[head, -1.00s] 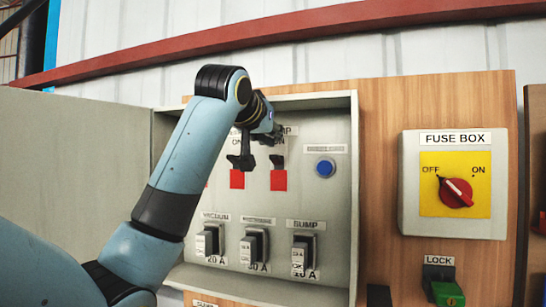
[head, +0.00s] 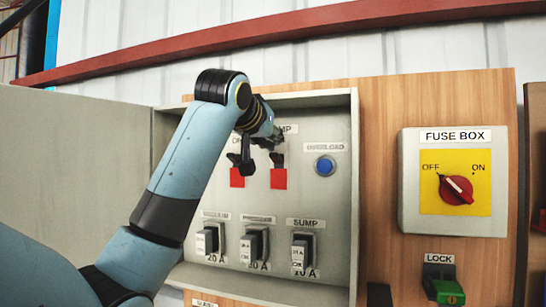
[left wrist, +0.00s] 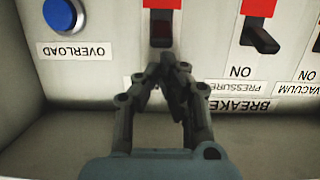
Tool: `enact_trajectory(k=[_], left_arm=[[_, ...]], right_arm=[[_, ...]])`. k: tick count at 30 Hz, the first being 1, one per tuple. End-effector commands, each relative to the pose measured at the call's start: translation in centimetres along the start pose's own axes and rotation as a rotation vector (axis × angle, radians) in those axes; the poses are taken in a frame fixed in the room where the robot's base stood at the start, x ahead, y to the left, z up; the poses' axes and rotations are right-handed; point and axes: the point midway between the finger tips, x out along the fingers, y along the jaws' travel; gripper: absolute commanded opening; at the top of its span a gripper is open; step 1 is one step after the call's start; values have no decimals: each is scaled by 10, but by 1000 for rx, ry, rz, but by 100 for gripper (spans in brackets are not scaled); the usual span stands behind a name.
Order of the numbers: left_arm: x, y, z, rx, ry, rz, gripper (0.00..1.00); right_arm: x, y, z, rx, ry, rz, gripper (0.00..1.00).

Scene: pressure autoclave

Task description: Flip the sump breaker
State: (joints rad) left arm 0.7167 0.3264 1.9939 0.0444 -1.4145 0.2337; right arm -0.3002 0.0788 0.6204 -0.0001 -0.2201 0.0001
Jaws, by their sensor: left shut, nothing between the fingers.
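The sump breaker is a dark lever over a red patch (head: 278,180) in the open grey panel, the rightmost of the breaker row. It also shows, upside down, at the top middle of the left wrist view (left wrist: 161,30). My left gripper (head: 276,138) is shut and empty, its fingertips just above this lever in the head view. In the left wrist view the closed fingertips (left wrist: 168,72) are close to the lever; whether they touch is unclear. The gripper partly hides the label above. The pressure breaker (left wrist: 259,38) is beside it. My right gripper is not in view.
A blue overload button (head: 325,167) is right of the breakers. Several fuses, including the sump fuse (head: 302,252), line the lower panel. The panel's side walls and open door (head: 75,170) bound the space. A fuse box (head: 455,182) with a red knob stands right.

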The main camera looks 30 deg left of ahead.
Motion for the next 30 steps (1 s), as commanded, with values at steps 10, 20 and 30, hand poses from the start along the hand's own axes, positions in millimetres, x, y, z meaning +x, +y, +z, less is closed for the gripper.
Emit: enact_trajectory(k=[10, 20, 30], left_arm=[[3, 0, 11, 0, 1, 0, 0], [5, 0, 21, 0, -1, 0, 0], [5, 0, 24, 0, 1, 0, 0]], right_arm=[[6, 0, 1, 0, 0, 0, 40], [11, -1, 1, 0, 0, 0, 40], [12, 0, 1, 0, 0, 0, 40]])
